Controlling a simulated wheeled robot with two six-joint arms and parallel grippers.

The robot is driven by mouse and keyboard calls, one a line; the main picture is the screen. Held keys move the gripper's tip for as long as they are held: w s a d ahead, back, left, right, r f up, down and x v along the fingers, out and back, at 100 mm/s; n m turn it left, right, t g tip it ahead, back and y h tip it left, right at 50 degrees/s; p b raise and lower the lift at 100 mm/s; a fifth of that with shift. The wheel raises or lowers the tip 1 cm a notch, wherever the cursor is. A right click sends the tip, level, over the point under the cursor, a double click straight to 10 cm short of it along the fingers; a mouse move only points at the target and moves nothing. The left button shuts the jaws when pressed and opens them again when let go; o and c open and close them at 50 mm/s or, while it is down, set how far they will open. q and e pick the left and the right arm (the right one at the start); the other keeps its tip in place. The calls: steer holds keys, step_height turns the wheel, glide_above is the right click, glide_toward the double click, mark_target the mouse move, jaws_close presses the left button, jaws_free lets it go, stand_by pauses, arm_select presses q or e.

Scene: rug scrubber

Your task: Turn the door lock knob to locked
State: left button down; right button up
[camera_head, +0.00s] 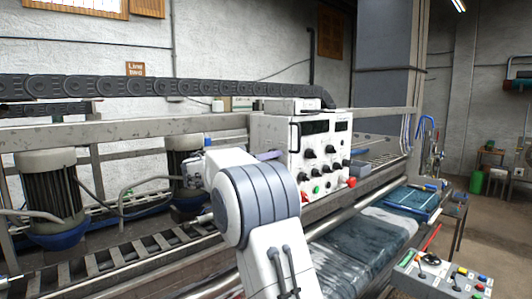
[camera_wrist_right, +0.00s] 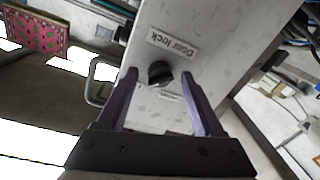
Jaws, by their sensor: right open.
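The door lock knob (camera_wrist_right: 160,73) is a small black knob on a pale panel (camera_wrist_right: 210,30), seen in the right wrist view. A "Door lock" label (camera_wrist_right: 172,44) is beside it, and a second small label (camera_wrist_right: 170,97) is partly hidden and too small to read. My right gripper (camera_wrist_right: 158,76) is open, its purple fingers on either side of the knob in the picture; I see no clear contact. In the head view, a purple finger of it (camera_head: 268,155) shows beside the left side of the white control box (camera_head: 258,130); the knob is hidden there. My left gripper is not in view.
The box's front carries several black knobs and a red button (camera_head: 351,182). A metal handle (camera_wrist_right: 100,82) is left of the panel in the wrist view. A machine rail (camera_head: 120,132) and motors (camera_head: 50,190) stand left. A button panel (camera_head: 440,272) is at lower right.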

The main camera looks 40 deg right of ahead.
jaws_close()
steer(key=shift+r+n+g+y, duration=0.15)
steer(key=shift+n+g, duration=0.1)
steer(key=shift+n, duration=2.6)
steer(key=shift+r+n+g+y, duration=0.1)
steer(key=shift+r+n+g, duration=0.1)
steer(key=shift+n, duration=2.6)
steer(key=shift+r+n+g+y, duration=0.1)
steer(key=shift+n+g, duration=0.15)
steer(key=shift+n, duration=2.6)
